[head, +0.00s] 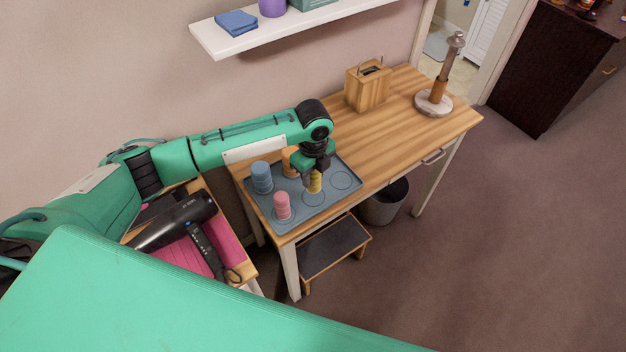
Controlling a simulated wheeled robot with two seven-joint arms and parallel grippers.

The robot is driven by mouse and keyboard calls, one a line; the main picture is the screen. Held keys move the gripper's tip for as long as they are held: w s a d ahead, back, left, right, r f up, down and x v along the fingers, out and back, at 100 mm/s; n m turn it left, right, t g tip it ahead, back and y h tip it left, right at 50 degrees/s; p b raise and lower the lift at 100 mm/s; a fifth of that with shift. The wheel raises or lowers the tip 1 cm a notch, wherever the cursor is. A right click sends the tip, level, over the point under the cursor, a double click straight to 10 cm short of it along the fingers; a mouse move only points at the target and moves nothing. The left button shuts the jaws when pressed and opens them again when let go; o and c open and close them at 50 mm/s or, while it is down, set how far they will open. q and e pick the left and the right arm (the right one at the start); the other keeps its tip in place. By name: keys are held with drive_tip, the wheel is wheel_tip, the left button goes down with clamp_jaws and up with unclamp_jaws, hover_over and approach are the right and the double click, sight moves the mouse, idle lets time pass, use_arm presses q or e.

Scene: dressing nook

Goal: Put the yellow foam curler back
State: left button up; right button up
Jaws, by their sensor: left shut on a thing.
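The yellow foam curler (315,182) is upright in my left gripper (314,174), which reaches down over the tray. The gripper is shut on the curler's upper part and hides it. The curler's lower end is at or just above a ring mark on the blue-grey tray (275,220); I cannot tell whether it touches. A blue curler (262,177), a pink curler (282,205) and an orange curler (289,160) stand on the tray to the left. The orange one is partly hidden by my arm. The tray's right ring mark (341,180) is empty. My right gripper is not in view.
The wooden table (400,125) holds a wooden box (368,88) and a stand with a round base (435,102) at the back. A hair dryer (175,222) lies in a pink-lined drawer or box at left. A step stool (335,247) and bin (385,205) stand below. A shelf (290,27) hangs above.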

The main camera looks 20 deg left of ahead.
sight(313, 184)
use_arm(q)
wheel_tip(313, 184, down, 4)
drive_tip(key=shift+r, duration=0.25)
drive_tip(key=shift+f, duration=0.25)
drive_tip(key=shift+f, duration=0.2)
drive_tip(key=o, duration=1)
wheel_tip(313, 184, up, 12)
drive_tip(key=shift+r+b, duration=0.25)
drive_tip(key=shift+b, duration=0.2)
